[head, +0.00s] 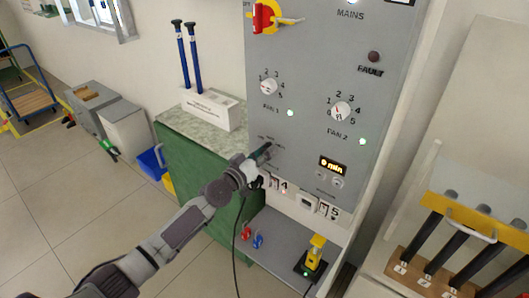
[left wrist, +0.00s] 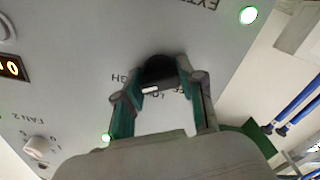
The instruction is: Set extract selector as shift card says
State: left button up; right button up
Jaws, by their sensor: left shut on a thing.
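The extract selector is a black knob (left wrist: 160,70) with a white mark on its lower edge in the left wrist view. The panel lettering is upside down there, with HIGH at the left and LOW and OFF partly hidden by my fingers. The white mark lies close to the LOW lettering; I cannot tell the exact setting. My left gripper (head: 264,153) is at the lower left of the grey panel (head: 305,125) in the head view. Its green fingers (left wrist: 160,85) are shut on the knob from both sides. I cannot make out a shift card. My right gripper is out of view.
Fan 1 knob (head: 268,87), Fan 2 knob (head: 341,111) and a red mains switch (head: 265,17) sit above. A small display (head: 333,166) is to the right. A green cabinet (head: 200,180) stands left of the panel. Below is a shelf with a yellow device (head: 316,252).

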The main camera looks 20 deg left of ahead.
pick_arm(q)
jog(key=shift+n, duration=0.3)
jog(key=n, duration=0.5)
jog(key=shift+b, duration=0.4)
jog(key=n, duration=0.6)
jog(key=o, duration=1.2)
jog(key=shift+c, duration=0.2)
jog(key=v, duration=1.2)
